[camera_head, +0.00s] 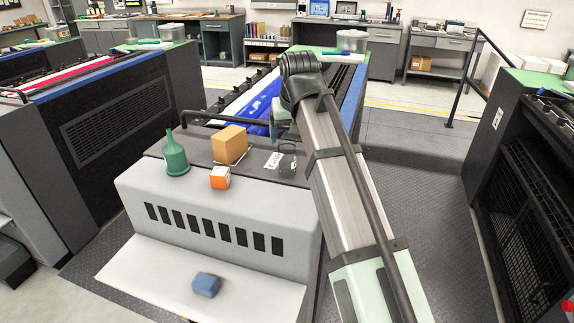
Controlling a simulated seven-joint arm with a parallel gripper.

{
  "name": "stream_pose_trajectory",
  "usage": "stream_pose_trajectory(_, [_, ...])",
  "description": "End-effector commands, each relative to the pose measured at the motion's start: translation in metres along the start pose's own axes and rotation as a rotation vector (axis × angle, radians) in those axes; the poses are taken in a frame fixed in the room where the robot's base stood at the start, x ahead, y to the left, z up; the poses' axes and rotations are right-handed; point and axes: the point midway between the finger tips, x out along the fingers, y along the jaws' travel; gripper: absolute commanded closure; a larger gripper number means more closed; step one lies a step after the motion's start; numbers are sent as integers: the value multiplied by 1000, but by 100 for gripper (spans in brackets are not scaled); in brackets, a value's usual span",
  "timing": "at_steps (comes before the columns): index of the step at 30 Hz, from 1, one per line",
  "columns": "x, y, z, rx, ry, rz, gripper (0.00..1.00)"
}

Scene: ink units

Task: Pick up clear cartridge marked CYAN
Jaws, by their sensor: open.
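A clear, dark-looking cartridge (288,163) stands on the dark top of the ink unit, close to the left side of my arm. A white label with dark lettering shows at its left; the lettering is too small to read surely. My gripper (282,130) hangs from the folded arm just above the cartridge and appears apart from it. It is open and holds nothing visible. Its fingertips are small and partly lost against the dark background.
A green funnel-topped can (176,158), a tan box (229,145) and an orange box (220,178) stand left of the cartridge. A blue block (206,284) lies on the white front shelf (150,275). A dark rail (215,117) runs behind them.

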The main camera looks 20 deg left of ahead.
Motion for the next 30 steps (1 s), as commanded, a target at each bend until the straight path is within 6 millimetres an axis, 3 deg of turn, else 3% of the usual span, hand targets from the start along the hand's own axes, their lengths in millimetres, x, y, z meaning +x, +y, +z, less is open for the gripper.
stream_pose_trajectory(8, [10,-1,-1,0,1,0,19])
stream_pose_trajectory(19, [51,-4,-3,0,0,0,19])
stream_pose_trajectory(27, [55,-4,-3,0,2,0,19])
stream_pose_trajectory(30, [55,-4,-3,0,2,0,27])
